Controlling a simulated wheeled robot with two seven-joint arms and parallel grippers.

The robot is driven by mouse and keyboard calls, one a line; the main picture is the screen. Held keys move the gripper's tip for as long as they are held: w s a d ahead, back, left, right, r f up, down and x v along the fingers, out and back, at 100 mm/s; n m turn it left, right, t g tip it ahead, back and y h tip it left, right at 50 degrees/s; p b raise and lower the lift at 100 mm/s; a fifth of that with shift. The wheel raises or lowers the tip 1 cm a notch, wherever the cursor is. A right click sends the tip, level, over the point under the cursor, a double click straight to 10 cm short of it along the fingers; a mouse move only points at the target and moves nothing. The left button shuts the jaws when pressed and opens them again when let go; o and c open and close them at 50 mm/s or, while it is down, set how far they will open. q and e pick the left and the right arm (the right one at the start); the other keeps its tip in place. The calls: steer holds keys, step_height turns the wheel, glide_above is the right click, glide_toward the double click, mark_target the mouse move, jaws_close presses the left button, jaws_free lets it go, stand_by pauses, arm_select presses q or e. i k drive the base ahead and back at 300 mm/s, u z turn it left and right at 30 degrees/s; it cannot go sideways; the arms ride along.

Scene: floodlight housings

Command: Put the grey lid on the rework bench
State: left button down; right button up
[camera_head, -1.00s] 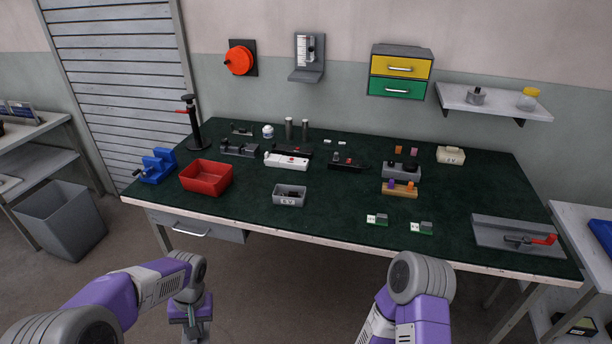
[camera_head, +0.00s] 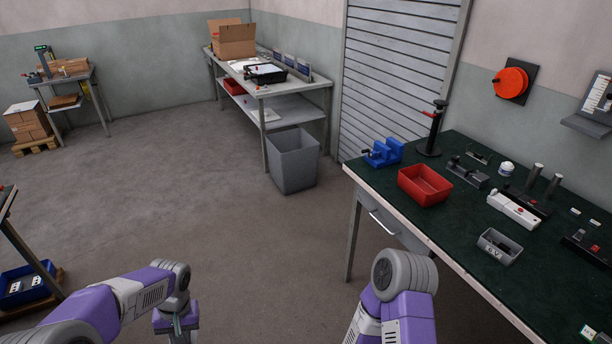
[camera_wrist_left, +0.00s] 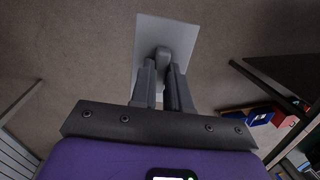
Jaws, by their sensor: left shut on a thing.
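In the left wrist view the grey lid (camera_wrist_left: 150,35), a flat plate with a raised grip in its middle, is held by my left gripper (camera_wrist_left: 163,72), whose fingers are shut on the grip. The lid hangs over bare floor. In the head view my left gripper (camera_head: 178,325) is low at the bottom, partly cut off, and the lid cannot be made out clearly. My right gripper is out of view. No bench is labelled; a grey bench (camera_head: 318,93) stands at the back and a dark-green-topped bench (camera_head: 390,190) at the right.
The grey bench carries a cardboard box (camera_head: 234,40) and a black tray (camera_head: 266,75). A grey bin (camera_head: 293,162) stands at its near end. A small table (camera_head: 85,78) is at the far left. The middle floor (camera_head: 150,190) is clear.

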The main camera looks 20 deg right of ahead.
mark_target(557, 255)
steer(key=u, duration=0.2)
steer(key=i, duration=1.2)
steer(key=z, duration=3.85)
